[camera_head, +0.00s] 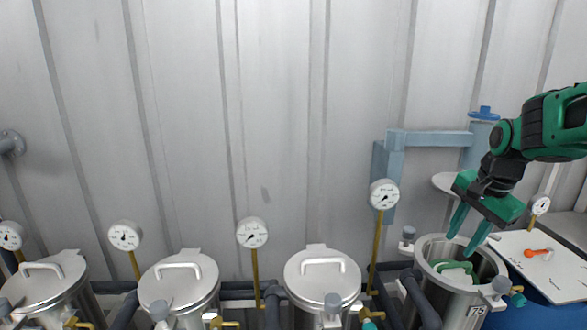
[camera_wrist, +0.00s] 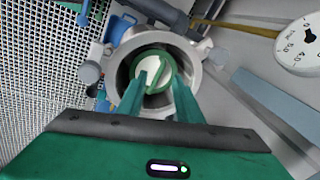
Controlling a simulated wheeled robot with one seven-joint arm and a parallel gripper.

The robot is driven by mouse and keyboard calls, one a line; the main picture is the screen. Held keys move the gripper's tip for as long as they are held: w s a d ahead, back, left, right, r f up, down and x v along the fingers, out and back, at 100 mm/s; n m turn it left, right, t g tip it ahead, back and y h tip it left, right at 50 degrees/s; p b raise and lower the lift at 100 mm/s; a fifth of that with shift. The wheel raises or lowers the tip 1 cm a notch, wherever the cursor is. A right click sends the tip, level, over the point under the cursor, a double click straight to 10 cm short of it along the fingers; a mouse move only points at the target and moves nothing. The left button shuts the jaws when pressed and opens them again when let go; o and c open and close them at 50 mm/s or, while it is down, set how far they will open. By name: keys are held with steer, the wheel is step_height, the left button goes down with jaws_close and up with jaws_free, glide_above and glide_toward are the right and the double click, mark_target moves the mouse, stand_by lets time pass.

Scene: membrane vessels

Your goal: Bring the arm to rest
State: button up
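My gripper (camera_head: 465,234) is at the right in the head view, pointing down over the mouth of an open metal vessel (camera_head: 460,300). Its two green fingers are apart with nothing seen between them. In the wrist view my gripper (camera_wrist: 161,80) shows both fingers spread above the open vessel (camera_wrist: 195,60). Inside the vessel is a green and white round part (camera_head: 456,270), which also shows in the wrist view (camera_wrist: 152,75). Whether the fingertips touch it cannot be told from the wrist view; in the head view they look above it. My arm (camera_head: 550,125) reaches in from the right.
Several lidded vessels (camera_head: 180,282) stand in a row to the left with pressure gauges (camera_head: 252,233) on thin stems. A lid (camera_head: 446,183) sits raised behind the open vessel, near a blue bracket (camera_head: 430,139). A white surface with an orange handle (camera_head: 538,252) lies at right.

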steer(key=s+a+f+n+t, duration=0.25)
steer(key=s+a+n, duration=0.55)
steer(key=a+n, duration=0.5)
steer(key=s+d+f+m+g, duration=0.2)
steer(key=s+d+m+g, duration=0.3)
steer(key=s+d, duration=0.7)
steer(key=s, duration=0.4)
steer(key=shift+s+d+f, duration=0.3)
steer(key=shift+s+f, duration=0.05)
steer(key=shift+a, duration=0.1)
